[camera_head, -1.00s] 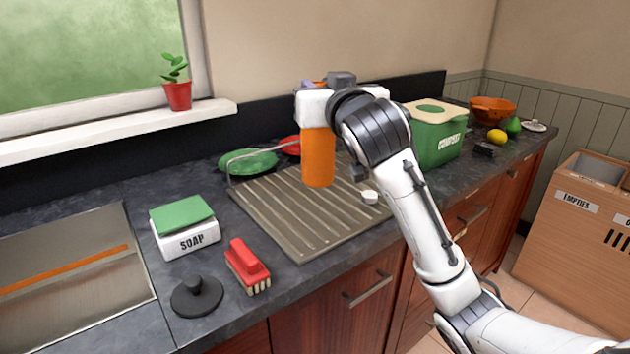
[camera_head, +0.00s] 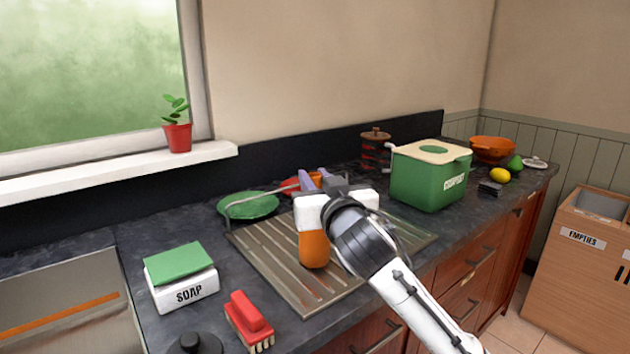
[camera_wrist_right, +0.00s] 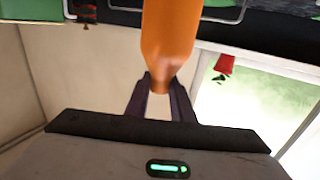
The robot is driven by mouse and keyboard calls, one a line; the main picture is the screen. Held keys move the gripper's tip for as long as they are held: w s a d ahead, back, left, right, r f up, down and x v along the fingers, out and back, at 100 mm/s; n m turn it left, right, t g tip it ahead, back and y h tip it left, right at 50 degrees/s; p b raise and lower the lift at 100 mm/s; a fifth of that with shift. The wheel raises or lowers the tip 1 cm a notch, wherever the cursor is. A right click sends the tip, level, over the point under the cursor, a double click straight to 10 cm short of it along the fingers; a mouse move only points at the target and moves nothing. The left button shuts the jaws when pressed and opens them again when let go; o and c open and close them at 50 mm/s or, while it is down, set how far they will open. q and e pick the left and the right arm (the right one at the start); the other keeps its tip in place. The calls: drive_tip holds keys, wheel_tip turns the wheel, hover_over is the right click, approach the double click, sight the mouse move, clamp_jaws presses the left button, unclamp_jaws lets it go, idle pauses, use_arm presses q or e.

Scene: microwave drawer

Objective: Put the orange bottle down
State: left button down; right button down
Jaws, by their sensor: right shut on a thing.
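The orange bottle (camera_head: 313,250) is in my right gripper (camera_head: 315,180), over the ribbed metal drainboard (camera_head: 285,285) in the head view. The white wrist hides the bottle's middle. The right wrist view shows the bottle (camera_wrist_right: 168,40) with its narrow end between the two dark fingers of the right gripper (camera_wrist_right: 163,92). The bottle looks about upright. Whether its base touches the drainboard, I cannot tell. My left gripper is in neither view.
A green plate (camera_head: 248,206) sits in a wire rack behind the drainboard. A soap box (camera_head: 185,290) with a green sponge and a red brush (camera_head: 248,320) stand left. A green compost bin (camera_head: 430,180) stands right. The drainboard's front left is clear.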

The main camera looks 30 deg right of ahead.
drive_tip(key=shift+f, duration=0.1)
drive_tip(key=c, duration=1.5)
unclamp_jaws()
drive_tip(key=shift+c, duration=0.2)
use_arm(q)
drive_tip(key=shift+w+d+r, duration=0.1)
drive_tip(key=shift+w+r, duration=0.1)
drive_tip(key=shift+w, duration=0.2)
